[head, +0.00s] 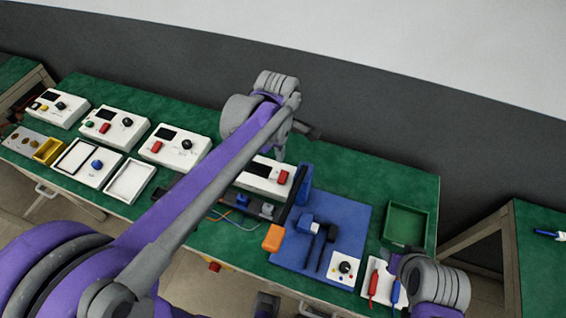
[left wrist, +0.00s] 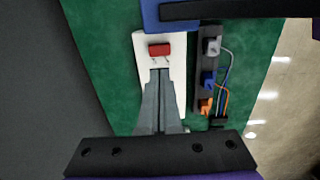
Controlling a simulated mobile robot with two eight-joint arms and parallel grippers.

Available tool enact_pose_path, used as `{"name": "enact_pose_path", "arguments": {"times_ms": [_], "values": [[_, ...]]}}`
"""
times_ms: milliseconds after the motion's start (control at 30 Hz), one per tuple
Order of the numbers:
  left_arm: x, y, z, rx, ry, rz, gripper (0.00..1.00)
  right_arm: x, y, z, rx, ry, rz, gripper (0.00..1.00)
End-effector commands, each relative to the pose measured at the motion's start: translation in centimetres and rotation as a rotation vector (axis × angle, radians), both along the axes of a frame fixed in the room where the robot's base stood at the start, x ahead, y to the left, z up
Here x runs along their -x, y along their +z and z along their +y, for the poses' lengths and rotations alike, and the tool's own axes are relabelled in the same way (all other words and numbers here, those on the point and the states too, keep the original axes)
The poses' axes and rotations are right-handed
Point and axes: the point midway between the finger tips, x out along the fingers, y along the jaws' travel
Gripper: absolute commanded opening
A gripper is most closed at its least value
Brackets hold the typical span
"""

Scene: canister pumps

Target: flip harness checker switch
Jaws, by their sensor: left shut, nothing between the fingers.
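The harness checker, a white box (head: 254,182) with a red switch (head: 284,177), lies near the middle of the green bench, partly hidden by my left arm. In the left wrist view the white box (left wrist: 176,85) lies under my fingers, with its red switch (left wrist: 159,50) just beyond the tips. My left gripper (left wrist: 160,72) is shut and empty, its tips close to the switch's near side; I cannot tell whether they touch. In the head view my left gripper (head: 279,152) points down at the box.
A dark connector strip (left wrist: 204,65) with grey, blue and orange plugs and loose wires lies beside the checker. A blue mat (head: 285,252) with a blue-and-black fixture is to the right. A green tray (head: 407,225) stands farther right. Several white boxes with knobs fill the left.

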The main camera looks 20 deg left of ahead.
Motion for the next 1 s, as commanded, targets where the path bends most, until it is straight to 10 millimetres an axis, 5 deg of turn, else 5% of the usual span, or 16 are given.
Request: {"name": "enact_pose_path", "arguments": {"times_ms": [300,1000], "values": [[0.3,4.0,0.0,0.0,0.0,0.001,0.0,-0.1,0.4,0.0,0.0,0.0,-0.002,0.5],[0.9,4.2,0.1,-0.004,-0.048,-0.012,0.0,-0.1,0.4,0.0,0.0,0.0,-0.002,0.5]]}}
